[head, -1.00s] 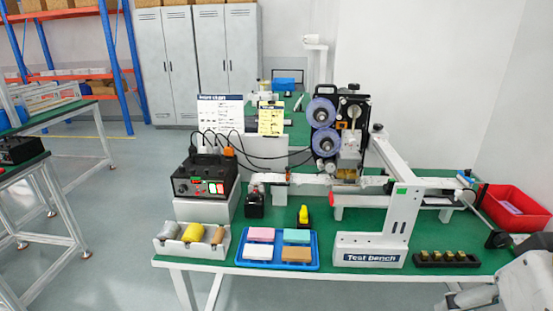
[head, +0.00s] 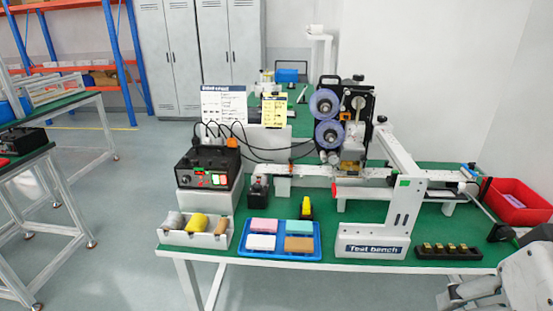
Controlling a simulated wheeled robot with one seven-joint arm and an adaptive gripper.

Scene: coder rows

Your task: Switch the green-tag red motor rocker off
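A black control box (head: 196,178) stands on a white block at the left end of the green-topped bench. Its front carries small lit red and green parts and a pair of rockers (head: 219,180) towards its right side. The tags are too small to read, so I cannot tell which rocker has the green tag or how each one is set. White links of my arm show at the lower right, far from the box. My gripper cannot be made out in the head view.
Black cables loop from the box to the reel machine (head: 343,120). In front are a white tray with rolls (head: 193,240), a blue tray of blocks (head: 276,254) and a yellow-black item (head: 306,208). The white Test bench frame (head: 388,220) and red bin (head: 515,203) stand to the right.

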